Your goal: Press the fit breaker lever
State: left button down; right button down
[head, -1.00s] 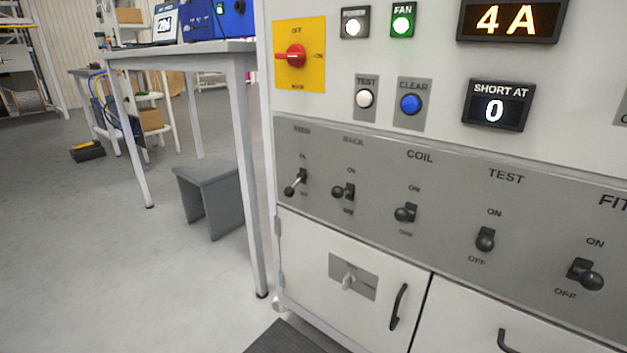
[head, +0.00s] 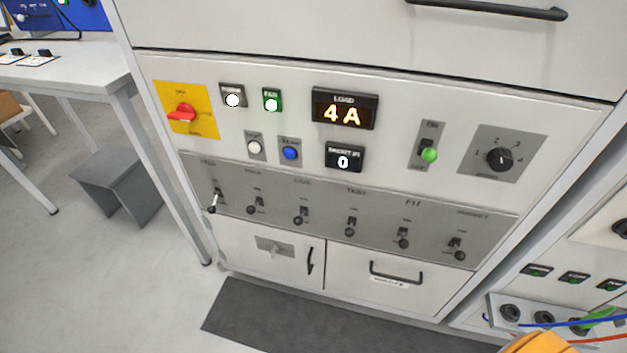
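The FIT breaker lever (head: 403,243) is a small black lever with a round knob, under the FIT label on the grey switch strip (head: 325,180). Its knob hangs low on its plate, toward the OFF side. It sits in a row with the TEST lever (head: 350,231) on its left and another lever (head: 459,254) at the right end. Neither of my grippers shows in the head view, and nothing touches the levers.
Above the strip are a red rotary switch (head: 182,113), a LOAD display (head: 344,110) reading 4 A, a green-tipped lever (head: 429,154) and a black dial (head: 499,158). A dark mat (head: 300,319) lies in front. A table (head: 75,75) stands left.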

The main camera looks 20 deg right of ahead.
aim_at(404, 244)
jog(key=z, duration=1.5)
